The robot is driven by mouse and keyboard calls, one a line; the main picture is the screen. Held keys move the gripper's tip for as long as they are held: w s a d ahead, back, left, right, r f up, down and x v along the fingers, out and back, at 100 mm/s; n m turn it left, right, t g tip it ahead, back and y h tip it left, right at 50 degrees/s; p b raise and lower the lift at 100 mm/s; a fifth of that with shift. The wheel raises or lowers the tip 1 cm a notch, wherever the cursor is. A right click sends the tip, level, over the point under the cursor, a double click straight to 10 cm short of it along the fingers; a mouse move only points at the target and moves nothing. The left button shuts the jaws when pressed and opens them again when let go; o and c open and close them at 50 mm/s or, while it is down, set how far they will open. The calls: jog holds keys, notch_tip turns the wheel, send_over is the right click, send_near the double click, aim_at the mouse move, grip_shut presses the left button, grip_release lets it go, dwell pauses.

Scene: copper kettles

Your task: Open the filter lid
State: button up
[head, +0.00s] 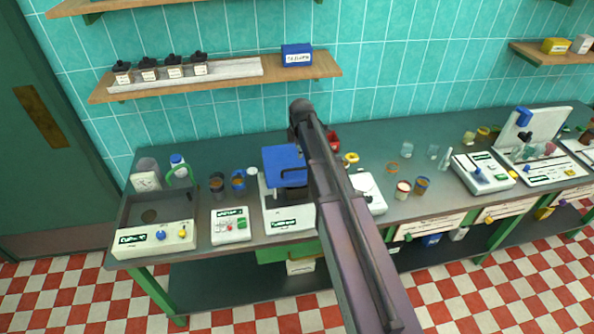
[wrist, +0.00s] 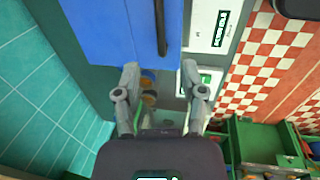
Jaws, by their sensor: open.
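The blue lid (head: 283,160) sits on a white machine (head: 290,220) on the bench, a little left of the middle in the head view. I take it as the filter lid, but the small label is hard to read. A dark bar handle (head: 292,170) shows at its right side, partly behind my arm. In the wrist view the blue lid (wrist: 118,28) fills the upper middle, with the dark handle (wrist: 161,25) along its right part. My gripper (wrist: 160,76) is open and empty, its fingers near the lid's lower edge in that view and apart from the handle. My arm hides the gripper in the head view.
The green bench (head: 420,160) carries several machines, cups and jars. A grey tray unit (head: 155,220) and a small button panel (head: 231,226) stand left of the lid. A wall shelf (head: 215,80) with small jars and a blue box (head: 297,55) is above.

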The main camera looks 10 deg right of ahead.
jog(key=b, duration=1)
send_near(297, 166)
jog(key=shift+s+a+f, duration=0.2)
jog(key=shift+s+f, duration=0.7)
jog(key=shift+f, duration=0.25)
jog(key=shift+s+a+f, duration=0.2)
jog(key=shift+s+f, duration=0.75)
jog(key=shift+f, duration=0.15)
jog(key=shift+a, duration=0.1)
grip_shut()
